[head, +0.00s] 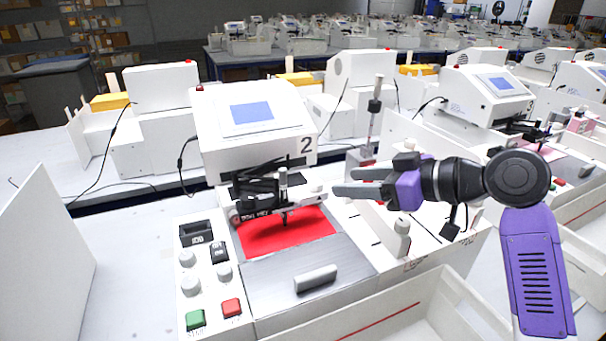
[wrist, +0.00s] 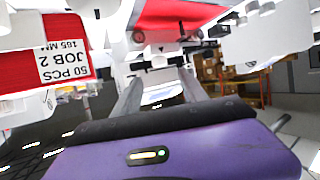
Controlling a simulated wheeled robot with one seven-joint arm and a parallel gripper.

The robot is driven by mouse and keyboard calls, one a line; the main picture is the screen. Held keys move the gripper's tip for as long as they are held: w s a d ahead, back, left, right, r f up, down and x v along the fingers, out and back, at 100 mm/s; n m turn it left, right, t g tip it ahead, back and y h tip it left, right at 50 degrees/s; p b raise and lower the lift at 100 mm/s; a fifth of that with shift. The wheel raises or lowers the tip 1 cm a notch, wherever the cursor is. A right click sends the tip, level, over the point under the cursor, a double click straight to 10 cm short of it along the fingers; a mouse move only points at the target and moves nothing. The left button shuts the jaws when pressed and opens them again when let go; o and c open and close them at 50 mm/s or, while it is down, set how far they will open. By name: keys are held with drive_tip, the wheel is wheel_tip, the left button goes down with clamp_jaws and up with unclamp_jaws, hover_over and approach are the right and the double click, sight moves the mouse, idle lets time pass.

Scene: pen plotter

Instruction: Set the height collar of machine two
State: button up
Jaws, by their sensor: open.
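Machine two (head: 255,135) is a white plotter marked "2", with a blue screen. Its pen carriage (head: 262,208) sits over a red bed (head: 288,235). A slim upright post (head: 372,132) with a dark collar-like ring (head: 375,105) stands at the machine's right. I cannot tell for sure whether this ring is the height collar. My purple gripper (head: 342,182) is open and empty, pointing left, below the post in the picture and right of the carriage. In the wrist view, both fingers (wrist: 160,88) are apart with nothing between them.
A red sheet with a white label (wrist: 48,72) reading "50 PCS JOB 2 165 MM" shows in the wrist view. The control panel (head: 208,270) has knobs, a green button and a red button. A white open bin (head: 400,310) is in front. Other plotters (head: 480,97) stand nearby.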

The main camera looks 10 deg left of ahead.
sight(316, 182)
drive_tip(key=x, duration=0.8)
drive_tip(key=shift+p, duration=0.4)
clamp_jaws()
